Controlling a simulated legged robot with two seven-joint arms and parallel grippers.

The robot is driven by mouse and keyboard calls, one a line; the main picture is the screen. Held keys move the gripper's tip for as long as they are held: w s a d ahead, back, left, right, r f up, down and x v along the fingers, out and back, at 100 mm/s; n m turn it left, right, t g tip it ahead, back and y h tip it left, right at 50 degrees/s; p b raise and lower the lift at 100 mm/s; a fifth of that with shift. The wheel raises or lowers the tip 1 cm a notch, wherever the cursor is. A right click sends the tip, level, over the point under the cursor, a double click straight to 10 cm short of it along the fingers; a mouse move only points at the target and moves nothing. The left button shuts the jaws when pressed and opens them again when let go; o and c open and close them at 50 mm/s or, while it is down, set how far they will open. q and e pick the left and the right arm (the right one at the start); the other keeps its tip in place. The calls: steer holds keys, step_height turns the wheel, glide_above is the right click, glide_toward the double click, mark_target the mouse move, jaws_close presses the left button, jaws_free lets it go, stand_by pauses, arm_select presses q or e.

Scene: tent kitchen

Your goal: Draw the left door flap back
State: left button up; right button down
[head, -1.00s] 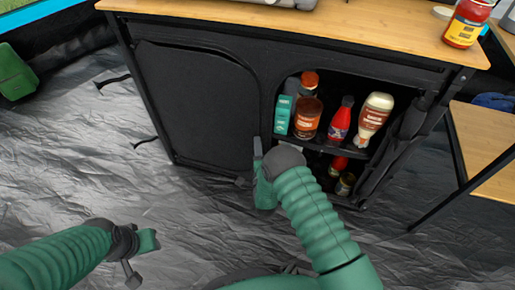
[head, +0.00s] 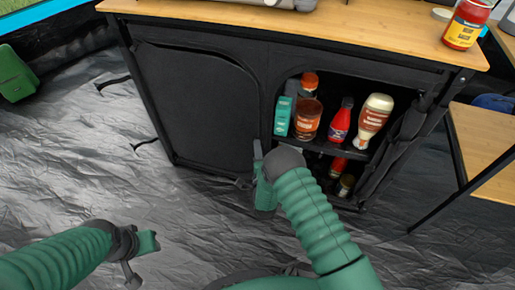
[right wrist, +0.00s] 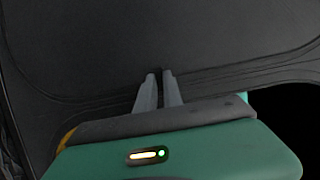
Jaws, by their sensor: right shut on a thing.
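The left door flap (head: 195,105) is a black fabric panel on the left half of the cabinet front. It hangs across its opening, with a curved line along its top edge. My right gripper (head: 258,150) is at the flap's lower right edge. In the right wrist view its narrow fingers (right wrist: 160,78) are close together against the dark flap (right wrist: 160,35), shut on its edge; the exact bit held is too dark to make out. My left gripper (head: 143,258) is low on the left, away from the cabinet, with its fingers apart and empty.
The right compartment is open, with a teal box (head: 282,116), a brown-labelled jar (head: 307,119), a red bottle (head: 340,124) and a white-capped bottle (head: 373,122). Its rolled flap (head: 398,140) hangs at the right. A wooden top (head: 300,22) lies above. The groundsheet (head: 80,160) is clear at left.

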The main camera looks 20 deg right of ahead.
steer(key=shift+s+a+f, duration=0.1)
steer(key=shift+f, duration=0.15)
stand_by(0.5)
